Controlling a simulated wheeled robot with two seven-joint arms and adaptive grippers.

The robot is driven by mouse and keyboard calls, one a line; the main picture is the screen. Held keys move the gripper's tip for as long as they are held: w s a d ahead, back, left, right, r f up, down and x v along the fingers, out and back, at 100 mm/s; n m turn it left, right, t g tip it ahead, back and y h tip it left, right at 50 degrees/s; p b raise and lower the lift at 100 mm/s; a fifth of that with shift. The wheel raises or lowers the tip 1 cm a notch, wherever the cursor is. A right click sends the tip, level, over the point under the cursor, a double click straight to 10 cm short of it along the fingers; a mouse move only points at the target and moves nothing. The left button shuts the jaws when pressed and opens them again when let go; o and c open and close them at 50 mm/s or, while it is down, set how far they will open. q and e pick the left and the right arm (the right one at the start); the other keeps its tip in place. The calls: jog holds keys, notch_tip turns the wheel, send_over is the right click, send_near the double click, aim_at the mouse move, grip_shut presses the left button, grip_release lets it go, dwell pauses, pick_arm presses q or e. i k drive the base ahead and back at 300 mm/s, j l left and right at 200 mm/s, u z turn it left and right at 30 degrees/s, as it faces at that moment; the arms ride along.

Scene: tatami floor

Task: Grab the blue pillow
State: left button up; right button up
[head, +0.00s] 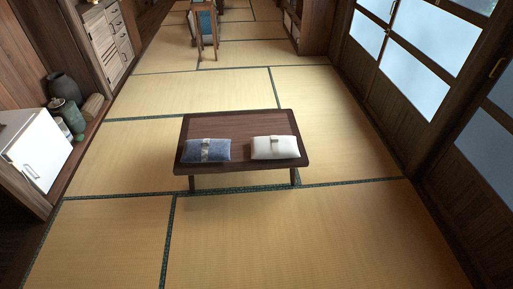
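The blue pillow (195,151) lies flat near the front edge of a low dark wooden table (230,126), on its left side. It has a pale band across it. A white pillow (287,147) lies to its right on the same table, with a small gap between them. Neither of my grippers shows in the head view, and nothing touches the blue pillow.
Tatami floor (270,240) is clear in front of and around the table. A white cabinet (38,150), jars (70,117) and drawers (108,45) line the left wall. Sliding glass doors (430,50) line the right. A wooden stand (204,30) is farther back.

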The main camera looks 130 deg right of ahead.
aim_at(205, 150)
jog(key=z, duration=3.7)
jog(key=i+u, duration=0.2)
jog(key=i, duration=0.4)
jog(key=i+u, duration=0.15)
jog(key=i, duration=0.4)
jog(key=i+l+u, duration=0.2)
jog(key=i, duration=0.4)
jog(key=i+l+u, duration=0.2)
jog(key=i, duration=0.35)
jog(key=j, duration=0.1)
